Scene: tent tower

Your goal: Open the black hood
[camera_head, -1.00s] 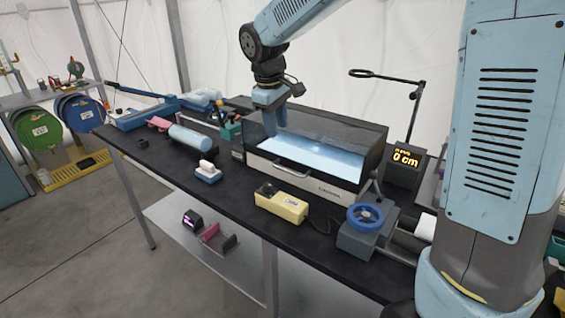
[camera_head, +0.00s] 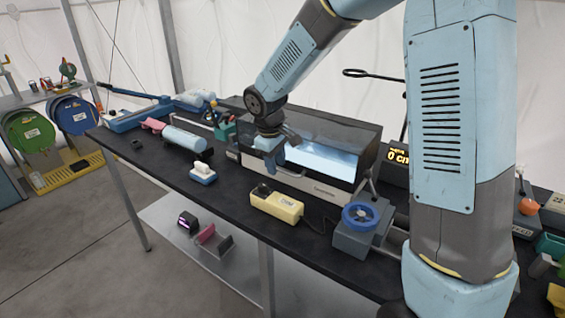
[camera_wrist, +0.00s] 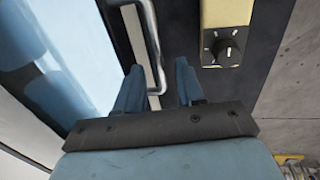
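The black hood (camera_head: 328,124) is a dark, see-through cover over a white box with a bright blue inside, on the black bench. It looks closed in the head view. The silver handle (camera_wrist: 151,35) on the white front shows in the wrist view. My gripper (camera_head: 272,160) is in front of the box, at its left part, fingers down, and hides part of the front. In the wrist view my gripper (camera_wrist: 158,68) has its fingers apart. The handle's lower end appears between them; I cannot tell whether it touches them or lies deeper.
A yellow box with a dial (camera_head: 277,206) stands in front of the white box. A blue wheel device (camera_head: 361,217) stands to its right. A white-and-blue block (camera_head: 203,173) and a pale blue roll (camera_head: 186,139) lie to the left.

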